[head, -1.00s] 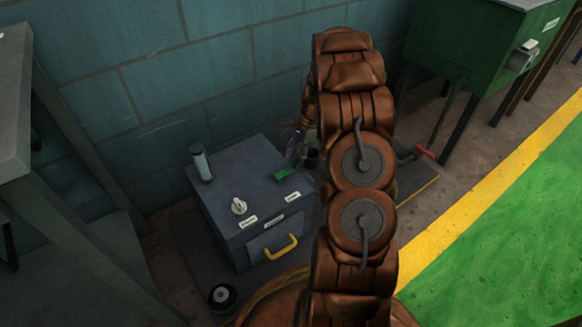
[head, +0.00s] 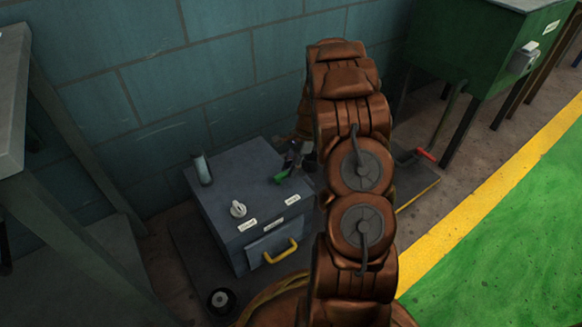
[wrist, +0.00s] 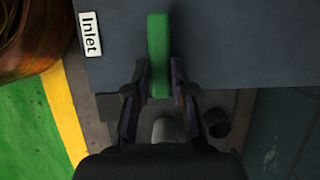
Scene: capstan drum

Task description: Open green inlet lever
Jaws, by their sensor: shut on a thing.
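The green inlet lever (wrist: 159,42) lies on the top of the grey box, and its end is between the two fingers of my gripper (wrist: 160,82) in the wrist view. My gripper is shut on it. In the head view the lever (head: 281,176) shows at the box's back right edge, with my gripper (head: 292,165) at it, partly hidden by my arm. A white "Inlet" label (wrist: 90,34) is on the box top beside the lever.
The grey box (head: 225,190) also carries a white knob (head: 238,208), a grey cylinder (head: 202,170) and a yellow handle (head: 281,251). A red-ended handle (head: 426,155) is at right. A grey bench (head: 12,95) stands at left, a green cabinet (head: 470,50) at right.

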